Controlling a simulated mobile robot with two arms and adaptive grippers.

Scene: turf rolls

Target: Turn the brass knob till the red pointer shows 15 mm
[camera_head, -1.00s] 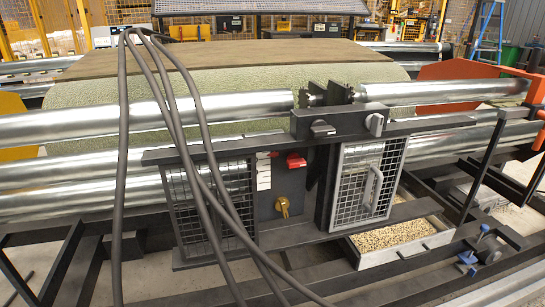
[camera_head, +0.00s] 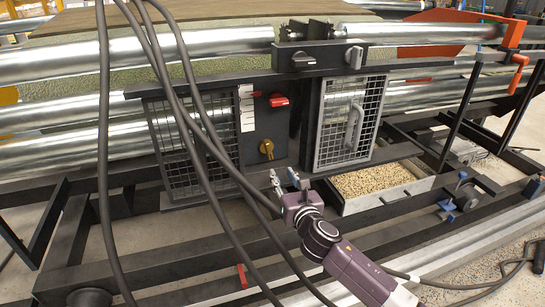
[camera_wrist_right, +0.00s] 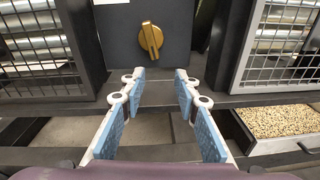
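The brass knob (camera_head: 266,147) sits on the dark panel between two mesh guards. It also shows in the right wrist view (camera_wrist_right: 151,39), its grip bar nearly upright with a slight tilt. A white scale strip (camera_head: 246,115) is up and left of it, with the small red pointer (camera_head: 254,94) at its upper part; the marks are too small to read. My right gripper (camera_head: 285,181) is below and slightly right of the knob, apart from it. In the right wrist view its blue-padded fingers (camera_wrist_right: 160,82) are open and empty, below the knob. My left gripper is out of view.
A red handle (camera_head: 278,100) is above the knob. Mesh guards stand left (camera_head: 190,150) and right (camera_head: 345,125) of the panel. Dark cables (camera_head: 184,95) hang across the left. A tray of pellets (camera_head: 415,190) lies at the lower right. Steel rollers (camera_head: 120,60) run behind.

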